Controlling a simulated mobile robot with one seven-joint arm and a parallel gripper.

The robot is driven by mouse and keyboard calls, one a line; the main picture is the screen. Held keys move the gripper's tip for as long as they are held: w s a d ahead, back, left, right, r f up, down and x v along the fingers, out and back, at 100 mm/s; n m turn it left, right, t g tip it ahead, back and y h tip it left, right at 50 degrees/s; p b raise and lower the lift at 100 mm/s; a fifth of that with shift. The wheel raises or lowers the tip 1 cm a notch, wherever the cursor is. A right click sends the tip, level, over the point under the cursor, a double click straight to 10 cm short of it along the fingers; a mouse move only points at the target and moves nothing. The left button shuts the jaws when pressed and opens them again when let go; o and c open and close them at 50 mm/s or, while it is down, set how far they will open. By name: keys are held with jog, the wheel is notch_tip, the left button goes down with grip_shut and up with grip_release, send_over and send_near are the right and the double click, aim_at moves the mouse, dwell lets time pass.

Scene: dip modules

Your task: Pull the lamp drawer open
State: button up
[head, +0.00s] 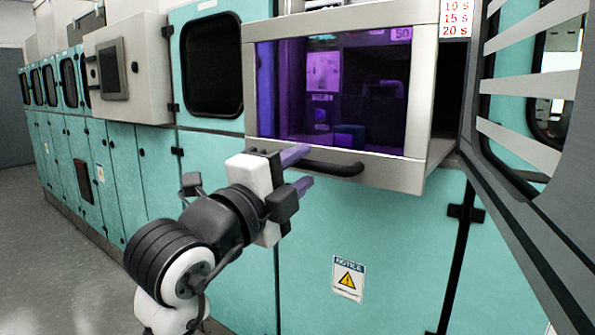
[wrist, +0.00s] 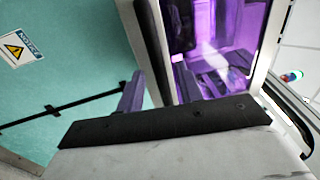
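The lamp drawer (head: 418,110) has a silver frame and a purple-lit window. Its front stands out from the teal cabinet, and its right side wall shows. A black bar handle (head: 338,168) runs along its lower edge. My gripper (head: 309,166) is at the left part of this handle, its two purple-grey fingers apart, one above and one below the bar. In the wrist view the handle (wrist: 152,40) passes between the fingers of my gripper (wrist: 160,72), with the drawer window (wrist: 215,40) to the right. I cannot tell whether the fingers touch the bar.
A teal door with grey stripes (head: 530,85) stands open at the right, close to the drawer. A notice label (head: 348,279) is on the teal panel below. A grey box with a screen (head: 125,68) juts out at left. Floor (head: 60,270) is clear at left.

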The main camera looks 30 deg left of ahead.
jog(key=shift+s, duration=0.1)
jog(key=s+f+b, duration=0.1)
jog(key=s+f, duration=0.1)
jog(key=s, duration=1.1)
jog(key=shift+s+a+f, duration=0.2)
jog(key=shift+a+f, duration=0.05)
jog(key=shift+f, duration=0.1)
